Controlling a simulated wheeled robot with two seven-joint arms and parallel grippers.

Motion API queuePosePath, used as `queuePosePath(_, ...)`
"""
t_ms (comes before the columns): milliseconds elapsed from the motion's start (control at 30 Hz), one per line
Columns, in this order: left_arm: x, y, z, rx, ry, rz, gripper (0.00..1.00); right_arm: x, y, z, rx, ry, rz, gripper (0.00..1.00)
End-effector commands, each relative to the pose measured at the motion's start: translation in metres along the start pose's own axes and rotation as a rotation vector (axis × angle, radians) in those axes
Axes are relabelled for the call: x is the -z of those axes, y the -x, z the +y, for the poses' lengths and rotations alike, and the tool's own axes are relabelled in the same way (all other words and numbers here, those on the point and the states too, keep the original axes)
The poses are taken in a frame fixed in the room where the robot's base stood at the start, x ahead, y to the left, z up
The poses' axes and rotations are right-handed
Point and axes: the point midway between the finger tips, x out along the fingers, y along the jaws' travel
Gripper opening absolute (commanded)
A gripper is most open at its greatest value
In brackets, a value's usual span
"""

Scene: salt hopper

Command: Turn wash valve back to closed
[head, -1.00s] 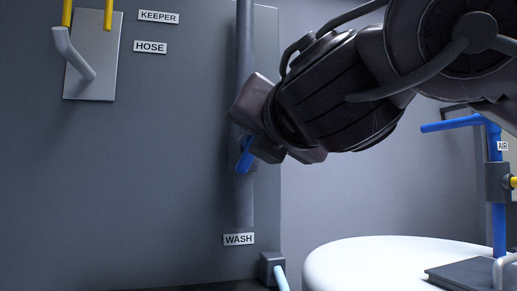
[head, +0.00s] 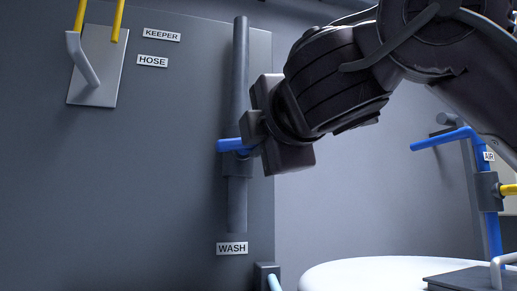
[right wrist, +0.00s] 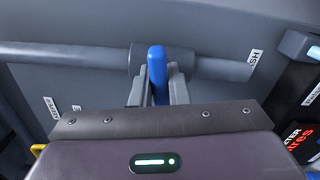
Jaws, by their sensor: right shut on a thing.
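The wash valve is a blue lever (head: 230,145) in a grey valve body (head: 237,165) on a vertical grey pipe (head: 238,205), above the WASH label (head: 232,248). The lever lies nearly level, across the pipe, with its end to the left. My right gripper (head: 251,142) comes in from the right and is shut on the lever. In the right wrist view the blue lever (right wrist: 157,75) stands between the two grey fingers (right wrist: 158,90). My left gripper is not in view.
A grey plate with a hook (head: 98,75) is at the upper left, near the KEEPER (head: 161,34) and HOSE (head: 152,61) labels. A blue AIR pipe (head: 490,210) and a white round top (head: 350,274) are at the right. The panel left of the lever is clear.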

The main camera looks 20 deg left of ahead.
Motion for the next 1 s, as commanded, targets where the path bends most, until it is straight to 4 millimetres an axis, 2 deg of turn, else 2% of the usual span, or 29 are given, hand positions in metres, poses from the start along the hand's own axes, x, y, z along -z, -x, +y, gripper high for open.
queuePosePath(300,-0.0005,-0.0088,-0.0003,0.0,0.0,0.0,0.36,-0.0006,0.0002,-0.0016,-0.002,-0.131,-0.002,0.0)
queuePosePath(867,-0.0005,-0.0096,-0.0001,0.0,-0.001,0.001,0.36,-0.0011,0.0001,-0.0014,-0.002,-0.158,-0.003,0.0)
queuePosePath(900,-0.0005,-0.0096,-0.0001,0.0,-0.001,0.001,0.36,-0.0011,0.0001,-0.0014,-0.002,-0.158,-0.003,0.18)
queuePosePath(1000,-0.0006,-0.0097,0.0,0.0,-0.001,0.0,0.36,-0.0008,0.0001,-0.0016,-0.001,-0.157,-0.002,0.32)
